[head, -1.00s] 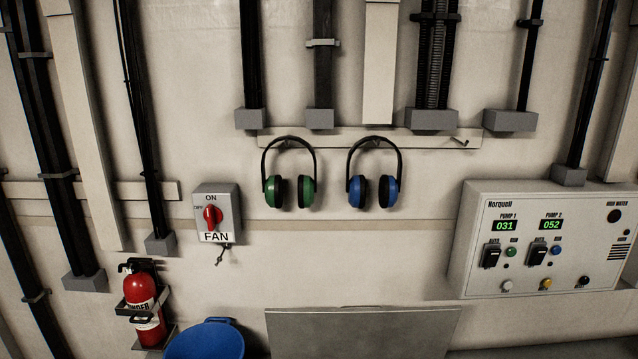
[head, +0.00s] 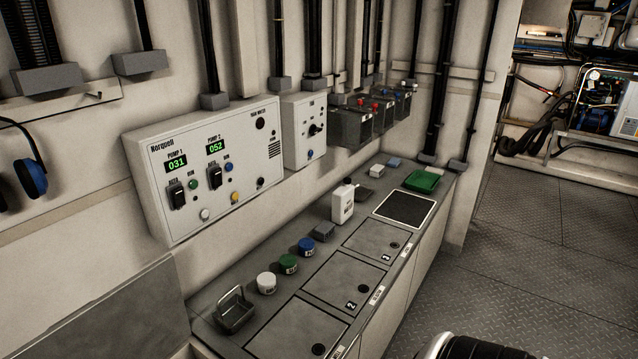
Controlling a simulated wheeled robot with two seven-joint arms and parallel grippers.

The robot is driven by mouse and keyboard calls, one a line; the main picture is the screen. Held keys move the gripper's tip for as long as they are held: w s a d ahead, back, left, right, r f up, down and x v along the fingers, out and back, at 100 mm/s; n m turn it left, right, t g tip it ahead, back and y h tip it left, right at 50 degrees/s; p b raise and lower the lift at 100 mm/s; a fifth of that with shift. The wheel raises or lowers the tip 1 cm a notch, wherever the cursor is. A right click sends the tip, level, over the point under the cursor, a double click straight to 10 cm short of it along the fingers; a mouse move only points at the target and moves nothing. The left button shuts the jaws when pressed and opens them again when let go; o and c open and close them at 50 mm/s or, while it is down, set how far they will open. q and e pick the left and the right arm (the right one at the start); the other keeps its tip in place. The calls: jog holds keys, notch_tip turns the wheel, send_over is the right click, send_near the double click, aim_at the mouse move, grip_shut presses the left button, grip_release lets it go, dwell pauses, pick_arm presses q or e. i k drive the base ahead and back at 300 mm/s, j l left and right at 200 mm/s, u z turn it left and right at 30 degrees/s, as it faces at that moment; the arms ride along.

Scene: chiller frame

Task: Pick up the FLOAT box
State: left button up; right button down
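I cannot read a FLOAT label on anything in the head view. I cannot tell which of these is the FLOAT box. Neither of my grippers is in view.
The bench also holds a metal scoop-like tray (head: 235,310), white (head: 266,283), green (head: 288,263) and blue (head: 306,246) lidded jars, a white bottle (head: 342,204) and a green tray (head: 422,181). A Norquell pump panel (head: 200,180) hangs above. Open floor (head: 530,270) lies right.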

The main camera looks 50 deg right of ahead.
aim_at(322, 233)
jog(key=j+z, duration=0.1)
jog(key=z, duration=0.3)
jog(key=k+z, duration=0.1)
jog(key=z, duration=0.3)
jog(key=k+j+z, duration=0.1)
jog(key=z, duration=0.7)
jog(key=i+z, duration=0.1)
jog(key=i, duration=0.15)
